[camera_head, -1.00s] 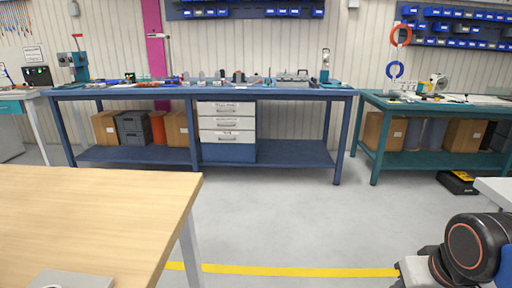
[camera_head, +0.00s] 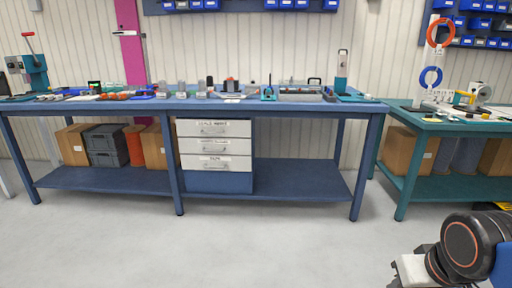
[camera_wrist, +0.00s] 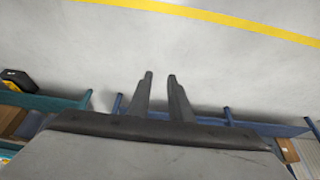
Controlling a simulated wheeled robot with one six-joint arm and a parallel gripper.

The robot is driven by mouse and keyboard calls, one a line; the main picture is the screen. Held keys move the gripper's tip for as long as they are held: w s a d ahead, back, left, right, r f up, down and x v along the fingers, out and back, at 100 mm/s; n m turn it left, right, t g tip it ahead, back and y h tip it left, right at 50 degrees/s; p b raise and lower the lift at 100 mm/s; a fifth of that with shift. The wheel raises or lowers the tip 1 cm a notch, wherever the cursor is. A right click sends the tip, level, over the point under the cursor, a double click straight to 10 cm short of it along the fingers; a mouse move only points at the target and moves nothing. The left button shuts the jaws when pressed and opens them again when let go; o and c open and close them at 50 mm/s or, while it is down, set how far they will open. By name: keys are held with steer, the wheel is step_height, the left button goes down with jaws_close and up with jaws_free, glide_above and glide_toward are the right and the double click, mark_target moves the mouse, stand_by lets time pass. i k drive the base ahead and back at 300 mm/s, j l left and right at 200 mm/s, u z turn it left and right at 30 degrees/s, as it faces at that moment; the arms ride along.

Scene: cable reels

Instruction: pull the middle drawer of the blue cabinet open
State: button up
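The blue cabinet (camera_head: 226,183) stands under the blue workbench and has three white-fronted drawers with handles and labels. The middle drawer (camera_head: 215,146) looks shut, flush with the top drawer (camera_head: 214,128) and the bottom drawer (camera_head: 216,164). My gripper (camera_wrist: 161,76) shows in the wrist view with its two dark fingers apart and nothing between them. It is far from the cabinet; bare floor lies beyond the fingers. In the head view only part of my arm shows at the lower right.
The blue workbench (camera_head: 120,107) carries tools and parts; its legs stand left and right of the cabinet. Boxes (camera_head: 105,145) sit on its lower shelf at left. A green bench (camera_head: 408,159) stands at right. The grey floor in front is clear. A yellow line (camera_wrist: 210,17) crosses it.

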mark_target(193, 145)
steer(key=i+z, duration=0.1)
steer(key=i, duration=1.6)
steer(key=i+l+u, duration=0.25)
steer(key=i, duration=0.65)
steer(key=j, duration=0.25)
steer(key=i+j, duration=0.15)
